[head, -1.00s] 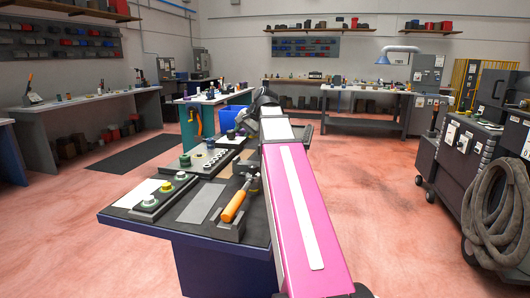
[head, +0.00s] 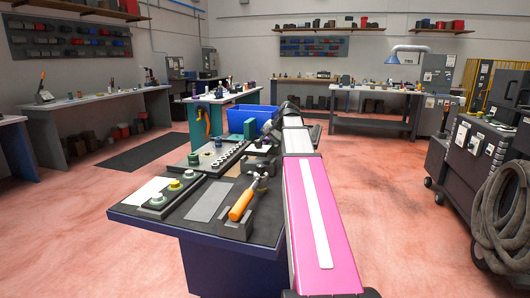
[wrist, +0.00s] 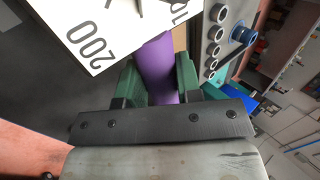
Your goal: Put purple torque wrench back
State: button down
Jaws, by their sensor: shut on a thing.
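The purple torque wrench (wrist: 157,60) shows in the wrist view as a smooth purple handle between the two green fingers of my gripper (wrist: 158,78). The fingers are closed on its sides. Its far end passes beside a white card and cannot be followed. In the head view I cannot make out the purple wrench; my pink arm covers part of the bench. An orange-handled wrench (head: 241,204) rests in a dark cradle (head: 232,227) near the bench's front edge.
The white card marked 200 (wrist: 92,42) lies close to the fingers, beside a row of sockets (wrist: 214,50). The dark bench (head: 150,217) also carries a button box (head: 173,195) and a socket tray (head: 226,158). A hose cart (head: 465,160) stands right; open floor lies between.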

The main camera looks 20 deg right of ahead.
jog(key=shift+f, duration=1.8)
jog(key=c, duration=0.8)
grip_release()
jog(key=shift+f, duration=0.25)
jog(key=v, duration=1.1)
jog(key=shift+d+f, duration=0.15)
jog(key=shift+d, duration=0.05)
